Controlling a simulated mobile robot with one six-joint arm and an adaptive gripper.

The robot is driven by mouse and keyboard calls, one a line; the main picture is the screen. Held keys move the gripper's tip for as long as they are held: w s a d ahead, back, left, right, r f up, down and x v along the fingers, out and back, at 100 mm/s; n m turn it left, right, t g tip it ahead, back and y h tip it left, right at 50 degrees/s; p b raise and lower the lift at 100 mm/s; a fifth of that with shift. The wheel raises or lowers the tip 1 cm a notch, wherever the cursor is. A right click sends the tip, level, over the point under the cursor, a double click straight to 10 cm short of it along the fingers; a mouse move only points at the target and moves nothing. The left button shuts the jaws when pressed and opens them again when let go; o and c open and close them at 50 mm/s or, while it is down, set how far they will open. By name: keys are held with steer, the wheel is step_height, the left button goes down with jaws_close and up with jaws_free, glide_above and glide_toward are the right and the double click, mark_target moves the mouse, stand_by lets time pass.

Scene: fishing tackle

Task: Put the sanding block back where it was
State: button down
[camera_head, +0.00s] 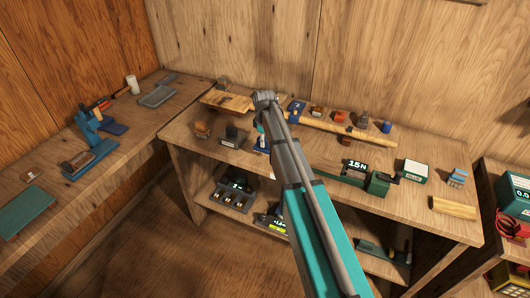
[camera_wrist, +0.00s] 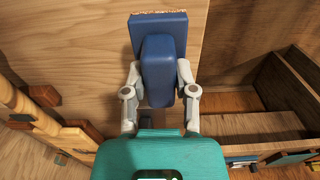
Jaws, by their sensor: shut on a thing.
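The sanding block (camera_wrist: 163,62) is blue, with a raised grip and a flat blue base edged by a rough brownish strip. In the wrist view my gripper (camera_wrist: 159,78) is shut on the raised grip, one pale finger on each side. The base points away from the wrist. In the head view my arm hides most of the gripper (camera_head: 261,136). A bit of the blue block (camera_head: 262,149) shows low beside the arm, near the front of the middle bench. I cannot tell its exact gap to the bench.
The middle bench (camera_head: 415,216) holds a long wooden rod (camera_head: 342,129), several small blocks behind it, a green device (camera_head: 352,174) and a white-topped box (camera_head: 413,172). A dark box (camera_head: 233,137) stands left of my gripper. The lower shelf holds a dark tray (camera_head: 233,195).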

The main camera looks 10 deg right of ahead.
steer(key=shift+w+f, duration=0.4)
steer(key=shift+f, duration=0.05)
steer(key=shift+w+f+b, duration=0.45)
steer(key=shift+f+b, duration=0.35)
steer(key=shift+b, duration=0.2)
steer(key=shift+f+b, duration=1.2)
steer(key=shift+f, duration=0.1)
steer(key=shift+c, duration=2)
jaws_free()
step_height(320, 180, up, 12)
steer(key=p, duration=1.2)
steer(key=shift+s, duration=0.1)
